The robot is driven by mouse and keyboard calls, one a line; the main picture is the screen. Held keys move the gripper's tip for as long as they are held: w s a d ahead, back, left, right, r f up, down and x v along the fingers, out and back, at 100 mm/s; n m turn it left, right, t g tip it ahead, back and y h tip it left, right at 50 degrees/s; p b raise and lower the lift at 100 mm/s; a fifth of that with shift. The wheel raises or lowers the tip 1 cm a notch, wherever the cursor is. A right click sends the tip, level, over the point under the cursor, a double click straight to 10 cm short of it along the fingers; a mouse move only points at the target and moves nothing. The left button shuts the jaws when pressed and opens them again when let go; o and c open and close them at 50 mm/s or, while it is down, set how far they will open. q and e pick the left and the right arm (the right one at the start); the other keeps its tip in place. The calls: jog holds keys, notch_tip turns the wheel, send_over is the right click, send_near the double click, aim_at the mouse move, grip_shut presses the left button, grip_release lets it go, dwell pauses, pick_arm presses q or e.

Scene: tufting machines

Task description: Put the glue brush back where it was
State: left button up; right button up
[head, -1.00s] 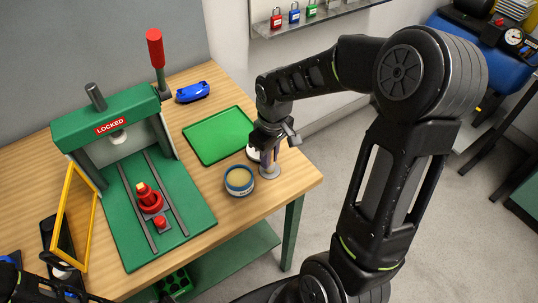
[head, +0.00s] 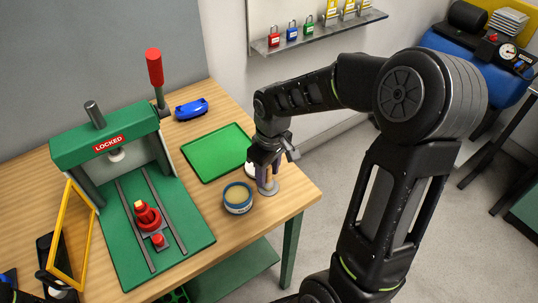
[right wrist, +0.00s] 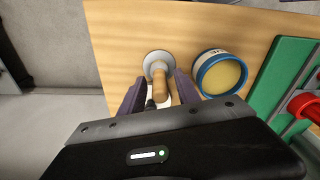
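A wooden-handled piece, seemingly the glue brush (right wrist: 158,82), stands upright over a round grey base (right wrist: 158,59) in the right wrist view. The base also shows near the table's right edge in the head view (head: 268,189). My right gripper (right wrist: 162,91) has its purple fingers on either side of the handle, with visible gaps, so it looks open. In the head view the right gripper (head: 264,174) points down over the base and hides most of the brush. A blue-rimmed glue pot (head: 238,198) stands beside it. My left gripper cannot be made out.
A green tray (head: 217,153) lies behind the pot, with a white object partly hidden by my gripper. A blue object (head: 191,107) lies at the back.

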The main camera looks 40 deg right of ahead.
jog(key=r, duration=1.1)
jog(key=shift+s+d+r+b, duration=0.1)
jog(key=shift+s+r+b, duration=0.05)
jog(key=shift+s+b, duration=0.25)
